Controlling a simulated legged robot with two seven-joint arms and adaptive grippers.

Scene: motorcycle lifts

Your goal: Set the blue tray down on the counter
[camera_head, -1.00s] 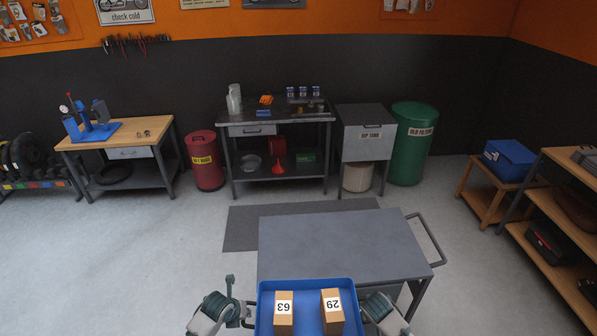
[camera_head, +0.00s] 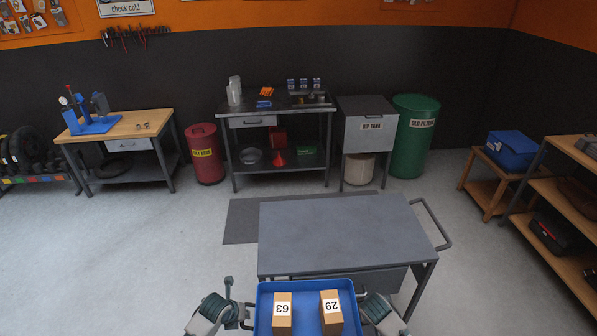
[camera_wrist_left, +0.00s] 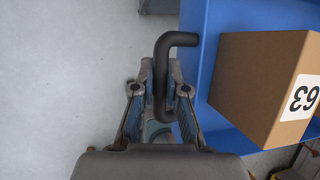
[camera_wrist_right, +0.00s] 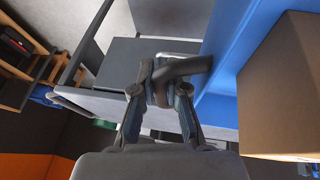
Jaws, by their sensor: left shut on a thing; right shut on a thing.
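The blue tray (camera_head: 306,312) is at the bottom of the head view, carrying two brown boxes, one marked 63 (camera_head: 282,317) and one marked 29 (camera_head: 331,316). My left gripper (camera_head: 243,316) is shut on the tray's left handle, a black bent bar (camera_wrist_left: 160,84) in the left wrist view. My right gripper (camera_head: 367,306) is shut on the right handle (camera_wrist_right: 184,68), seen in the right wrist view. Just beyond the tray stands a grey cart-like counter (camera_head: 340,233) with a bare top. The tray's far rim overlaps its front face in the picture. The tray's underside is hidden.
The grey top is clear, with a push rail (camera_head: 432,222) at its right. A dark workbench (camera_head: 276,110) with small items stands at the back wall, between a red bin (camera_head: 205,155) and a dip tank (camera_head: 366,130). Wooden shelves (camera_head: 560,180) stand at right. Floor at left is free.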

